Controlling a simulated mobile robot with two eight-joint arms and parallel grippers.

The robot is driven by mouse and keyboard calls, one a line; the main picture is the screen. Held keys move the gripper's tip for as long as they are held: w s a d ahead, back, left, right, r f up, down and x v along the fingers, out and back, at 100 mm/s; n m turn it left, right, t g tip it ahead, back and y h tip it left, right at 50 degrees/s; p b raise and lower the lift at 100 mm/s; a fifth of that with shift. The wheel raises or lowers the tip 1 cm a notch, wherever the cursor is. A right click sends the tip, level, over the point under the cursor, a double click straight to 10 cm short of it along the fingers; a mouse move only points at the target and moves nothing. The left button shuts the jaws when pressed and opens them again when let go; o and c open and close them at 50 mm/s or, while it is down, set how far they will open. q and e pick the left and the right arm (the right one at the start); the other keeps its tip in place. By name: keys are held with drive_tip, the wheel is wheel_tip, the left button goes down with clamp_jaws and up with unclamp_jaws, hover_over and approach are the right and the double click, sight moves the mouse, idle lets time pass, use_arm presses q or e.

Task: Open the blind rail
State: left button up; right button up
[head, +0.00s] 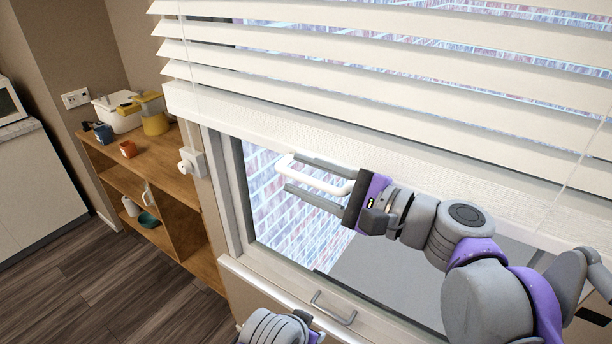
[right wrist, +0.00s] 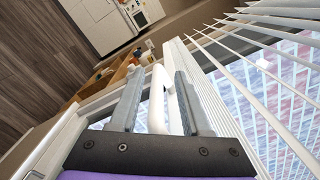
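The white blind hangs across the window in the head view, its slats tilted open above a wide bottom rail (head: 300,136). A white bar handle (head: 296,163) shows just below the rail. My right gripper (head: 292,173) reaches in from the right, with its two grey fingers on either side of the handle. Where the handle joins the blind is hidden. My left gripper is not in view; only a grey arm part shows at the bottom.
The window frame (head: 236,190) and a lower metal handle (head: 333,308) are close below my right arm. A wooden shelf (head: 160,165) with cups and a pot stands at left. A cord control (head: 190,163) hangs by the frame. The floor at left is clear.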

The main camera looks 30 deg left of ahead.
sight(347, 195)
drive_tip(key=d, duration=0.3)
drive_tip(key=d+b, duration=0.1)
drive_tip(key=d, duration=0.2)
drive_tip(key=s+d, duration=0.1)
drive_tip(key=d, duration=0.2)
drive_tip(key=shift+d, duration=0.3)
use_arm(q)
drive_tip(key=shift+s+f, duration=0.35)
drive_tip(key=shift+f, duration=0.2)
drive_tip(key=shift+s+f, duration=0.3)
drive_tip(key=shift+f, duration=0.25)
use_arm(e)
drive_tip(key=shift+d, duration=0.6)
drive_tip(key=s+d+f+n+t+h, duration=0.15)
drive_tip(key=d+f+h, duration=0.4)
drive_tip(key=f, duration=0.65)
drive_tip(key=s+d+f+n+t+h, duration=0.15)
drive_tip(key=d+f+h, duration=0.35)
drive_tip(key=f, duration=0.7)
drive_tip(key=s+d+f+n+h, duration=0.1)
drive_tip(key=d+f+n+h, duration=0.1)
drive_tip(key=d+f, duration=0.4)
drive_tip(key=s+d+f+n+t+h, duration=0.1)
drive_tip(key=d+f+h, duration=0.4)
drive_tip(key=d, duration=0.6)
wheel_tip(347, 195, down, 2)
drive_tip(key=shift+s+d+f+n, duration=0.1)
drive_tip(key=shift+s+d+n, duration=0.35)
drive_tip(key=shift+n, duration=0.35)
